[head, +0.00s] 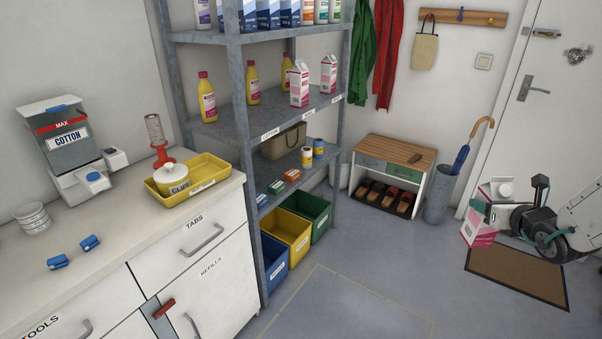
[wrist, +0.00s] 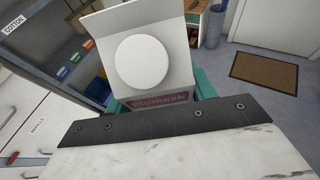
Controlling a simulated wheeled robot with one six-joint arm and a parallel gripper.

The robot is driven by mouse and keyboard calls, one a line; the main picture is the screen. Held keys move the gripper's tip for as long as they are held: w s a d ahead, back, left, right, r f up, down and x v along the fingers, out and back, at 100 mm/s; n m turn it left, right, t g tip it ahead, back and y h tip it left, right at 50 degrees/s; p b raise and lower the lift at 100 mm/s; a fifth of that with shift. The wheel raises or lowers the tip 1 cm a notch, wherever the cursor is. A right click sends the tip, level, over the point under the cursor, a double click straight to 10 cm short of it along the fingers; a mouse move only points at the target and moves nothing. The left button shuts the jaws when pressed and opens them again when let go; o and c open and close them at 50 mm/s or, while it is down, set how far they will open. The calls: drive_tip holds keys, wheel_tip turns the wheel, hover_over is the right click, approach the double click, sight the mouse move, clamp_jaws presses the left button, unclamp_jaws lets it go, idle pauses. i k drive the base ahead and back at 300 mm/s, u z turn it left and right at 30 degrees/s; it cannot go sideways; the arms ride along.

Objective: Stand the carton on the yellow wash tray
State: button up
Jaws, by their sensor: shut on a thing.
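My gripper (head: 490,216) is at the right of the head view, shut on a white and pink carton (head: 478,231). The yellow wash tray (head: 215,176) lies on the counter at the left of the head view. A white lidded pot (head: 173,181) stands in the tray's left part; the right part looks bare.
Open floor (head: 380,270) lies between my gripper and the counter.

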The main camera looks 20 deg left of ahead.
sight(209, 172)
drive_tip(key=u, duration=1.5)
